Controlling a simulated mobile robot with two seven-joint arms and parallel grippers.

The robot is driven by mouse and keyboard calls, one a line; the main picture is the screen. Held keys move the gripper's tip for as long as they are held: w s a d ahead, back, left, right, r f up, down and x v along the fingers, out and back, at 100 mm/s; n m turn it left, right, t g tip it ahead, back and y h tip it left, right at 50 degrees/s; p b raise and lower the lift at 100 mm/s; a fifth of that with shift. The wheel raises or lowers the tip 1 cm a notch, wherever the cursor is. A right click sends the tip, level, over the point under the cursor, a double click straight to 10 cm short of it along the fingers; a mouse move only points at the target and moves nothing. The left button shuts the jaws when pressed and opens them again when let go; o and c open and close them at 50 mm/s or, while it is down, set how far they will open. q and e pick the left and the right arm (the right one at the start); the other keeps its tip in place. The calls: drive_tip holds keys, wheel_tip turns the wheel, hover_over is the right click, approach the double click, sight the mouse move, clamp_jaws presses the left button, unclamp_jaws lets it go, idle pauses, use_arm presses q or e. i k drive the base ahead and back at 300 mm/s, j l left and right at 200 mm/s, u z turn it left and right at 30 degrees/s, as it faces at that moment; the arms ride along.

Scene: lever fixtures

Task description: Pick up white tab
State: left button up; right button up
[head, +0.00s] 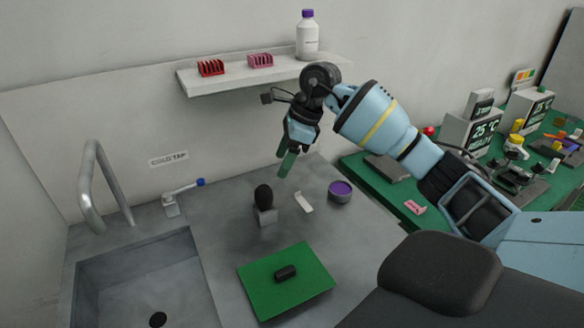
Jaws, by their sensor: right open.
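The white tab (303,202) is a small, slim piece on the grey counter, between the grey block with a black knob and the purple-topped container. My right gripper (285,163) is open, with its green fingers pointing down, above the counter and a little up and left of the tab in the head view. I see nothing between its fingers. It does not touch the tab. My left gripper is not in view.
The block with the black knob (265,198) and the purple-topped container (340,191) flank the tab. A green mat (255,291) holds a black piece (286,273). The sink (130,285) is at left, a wall shelf (232,80) above, and a green bench (372,185) at right.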

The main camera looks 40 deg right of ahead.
sight(308, 208)
drive_tip(key=z, duration=1.3)
drive_tip(key=k, duration=0.2)
